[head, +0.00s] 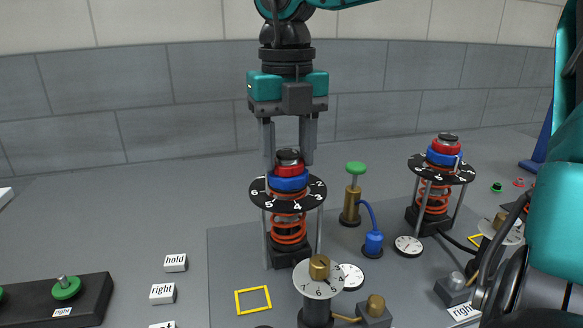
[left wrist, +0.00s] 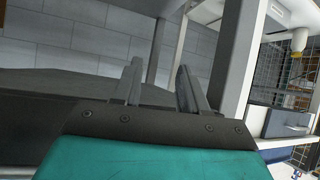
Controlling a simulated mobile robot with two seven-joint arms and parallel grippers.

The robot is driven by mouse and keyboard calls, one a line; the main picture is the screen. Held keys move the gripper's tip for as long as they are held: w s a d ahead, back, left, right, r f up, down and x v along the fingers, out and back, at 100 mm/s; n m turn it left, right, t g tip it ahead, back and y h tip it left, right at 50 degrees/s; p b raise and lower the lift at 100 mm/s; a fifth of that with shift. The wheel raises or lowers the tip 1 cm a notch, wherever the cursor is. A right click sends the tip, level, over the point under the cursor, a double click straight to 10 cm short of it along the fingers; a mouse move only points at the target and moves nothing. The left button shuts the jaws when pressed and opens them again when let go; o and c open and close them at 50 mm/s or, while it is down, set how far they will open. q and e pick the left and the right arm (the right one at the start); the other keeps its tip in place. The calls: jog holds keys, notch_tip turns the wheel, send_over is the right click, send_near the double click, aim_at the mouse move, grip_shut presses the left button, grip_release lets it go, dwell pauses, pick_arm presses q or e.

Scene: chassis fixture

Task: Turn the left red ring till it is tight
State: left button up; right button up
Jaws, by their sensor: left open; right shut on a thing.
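The left red ring (head: 289,171) sits near the top of the left spring stack, under a grey-black cap (head: 288,157). A blue ring (head: 288,183) lies just below it, above a black numbered disc (head: 262,191) and an orange spring (head: 288,230). My right gripper (head: 289,160) points straight down over this stack, with one finger on each side of the red ring, shut on it. The fingers hide parts of the ring's sides. My left gripper (left wrist: 160,87) shows in the left wrist view, its fingers apart and empty, away from the stacks.
A second stack with a red ring (head: 446,147) stands at the right. Between the stacks are a brass pump with a green knob (head: 356,168) and a blue bottle (head: 373,243). A numbered dial (head: 319,283) stands in front. The grey plate's front left holds a yellow square (head: 240,302).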

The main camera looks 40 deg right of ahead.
jog(key=shift+f+m+b, duration=0.1)
jog(key=shift+m+b, duration=0.35)
jog(key=shift+m, duration=0.65)
jog(key=shift+m+b, duration=0.4)
jog(key=shift+m, duration=2.2)
jog(key=o, duration=0.8)
jog(key=shift+r, duration=0.2)
notch_tip(320, 180, up, 7)
jog(key=p, duration=0.5)
jog(key=shift+p, duration=0.35)
jog(key=shift+f, duration=0.1)
